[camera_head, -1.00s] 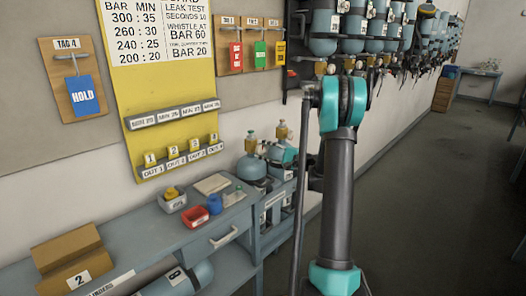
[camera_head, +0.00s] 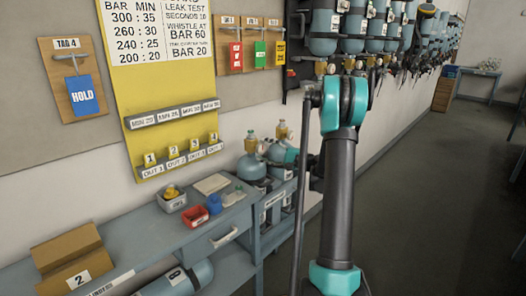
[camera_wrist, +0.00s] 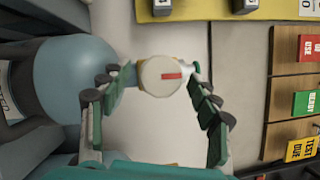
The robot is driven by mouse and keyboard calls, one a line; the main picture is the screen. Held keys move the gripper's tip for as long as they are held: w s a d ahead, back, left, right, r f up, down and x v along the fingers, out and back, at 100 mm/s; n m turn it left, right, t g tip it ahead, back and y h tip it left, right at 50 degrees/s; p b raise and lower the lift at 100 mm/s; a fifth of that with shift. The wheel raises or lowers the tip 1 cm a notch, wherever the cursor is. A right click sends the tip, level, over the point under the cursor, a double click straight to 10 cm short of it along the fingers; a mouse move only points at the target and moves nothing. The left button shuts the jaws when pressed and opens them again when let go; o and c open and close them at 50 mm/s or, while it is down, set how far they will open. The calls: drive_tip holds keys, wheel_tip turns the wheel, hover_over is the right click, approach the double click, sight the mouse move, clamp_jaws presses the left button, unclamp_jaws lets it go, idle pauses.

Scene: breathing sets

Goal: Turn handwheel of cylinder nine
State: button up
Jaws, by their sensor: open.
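In the wrist view a round cream handwheel (camera_wrist: 161,76) with a red mark sits at the valve of a blue-grey cylinder (camera_wrist: 75,80). My gripper (camera_wrist: 155,80) is open, with one green-and-black finger on either side of the handwheel. I cannot tell whether the fingers touch it. The cylinder's label (camera_wrist: 8,98) is cut off and its number is not readable. In the head view two cylinders with valves (camera_head: 251,166) stand past the end of the bench.
A yellow board (camera_head: 165,95) and a tag board (camera_head: 248,45) hang on the wall. Breathing sets (camera_head: 357,30) hang along it. The floor at right is clear.

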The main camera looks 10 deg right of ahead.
drive_tip(key=v, duration=1.1)
drive_tip(key=shift+s+d+f, duration=0.1)
drive_tip(key=s+a+f+n+g+h, duration=0.2)
drive_tip(key=s+a+f+h, duration=0.15)
drive_tip(key=s+a, duration=0.35)
drive_tip(key=s+a+f+n+g+h, duration=0.2)
drive_tip(key=s+a+g+h, duration=0.15)
drive_tip(key=s+a, duration=0.3)
drive_tip(key=s+d+f+n+h, duration=0.2)
drive_tip(key=s+f+h, duration=0.2)
drive_tip(key=s, duration=0.6)
drive_tip(key=s+d+f+n+h, duration=0.3)
drive_tip(key=s+f+h, duration=0.1)
drive_tip(key=s, duration=0.6)
drive_tip(key=shift+d+h, duration=0.3)
drive_tip(key=shift+h, duration=0.3)
drive_tip(key=shift+g, duration=0.25)
